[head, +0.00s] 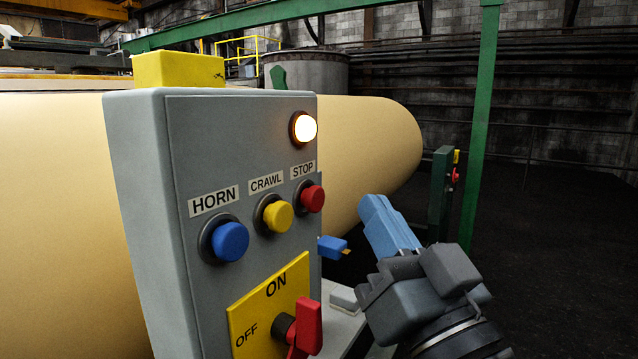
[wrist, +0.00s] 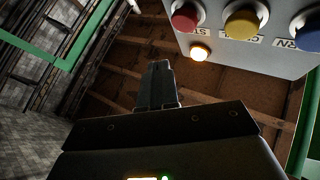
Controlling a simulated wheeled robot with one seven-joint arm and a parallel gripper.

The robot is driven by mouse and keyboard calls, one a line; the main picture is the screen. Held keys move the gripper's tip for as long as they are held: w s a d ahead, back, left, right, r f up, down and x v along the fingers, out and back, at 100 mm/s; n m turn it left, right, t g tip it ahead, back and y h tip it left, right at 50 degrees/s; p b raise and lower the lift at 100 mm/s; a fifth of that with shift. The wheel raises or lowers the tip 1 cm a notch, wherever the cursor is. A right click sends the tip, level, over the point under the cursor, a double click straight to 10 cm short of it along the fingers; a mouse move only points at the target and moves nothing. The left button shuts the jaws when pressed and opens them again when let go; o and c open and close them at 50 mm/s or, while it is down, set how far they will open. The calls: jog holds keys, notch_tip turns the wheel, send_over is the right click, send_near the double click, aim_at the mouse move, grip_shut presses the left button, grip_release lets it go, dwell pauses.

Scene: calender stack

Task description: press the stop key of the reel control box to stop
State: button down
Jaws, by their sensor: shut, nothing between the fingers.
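The grey reel control box (head: 240,140) stands in the middle of the head view. Its red stop key (head: 312,199) is at the right end of the key row, under the STOP label. The stop key also shows at the top of the wrist view (wrist: 185,18). The yellow crawl key (head: 278,216) and blue horn key (head: 230,241) sit to its left. A round lamp (head: 303,127) above the stop key glows. My gripper (head: 374,202) is shut and empty, to the right of the stop key and apart from it. Its shut fingers also show in the wrist view (wrist: 157,72).
A large tan roll (head: 375,140) lies behind the box. A green post (head: 482,120) stands at right. The dark floor at right is clear.

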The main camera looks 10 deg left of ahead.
aim_at(312, 199)
jog(key=shift+w+a+p, duration=0.3)
jog(key=shift+a, duration=0.5)
jog(key=shift+w+a+p, duration=0.25)
jog(key=shift+a, duration=0.5)
jog(key=shift+a, duration=0.1)
dwell(0.8)
jog(key=shift+w+a, duration=0.15)
jog(key=shift+a, duration=0.15)
jog(key=shift+w+a+p, duration=0.15)
jog(key=shift+a+p, duration=0.35)
jog(key=shift+p, duration=0.05)
dwell(0.8)
dwell(0.3)
jog(key=shift+s+d+b, duration=0.3)
jog(key=shift+d+b, duration=0.45)
jog(key=shift+d, duration=0.15)
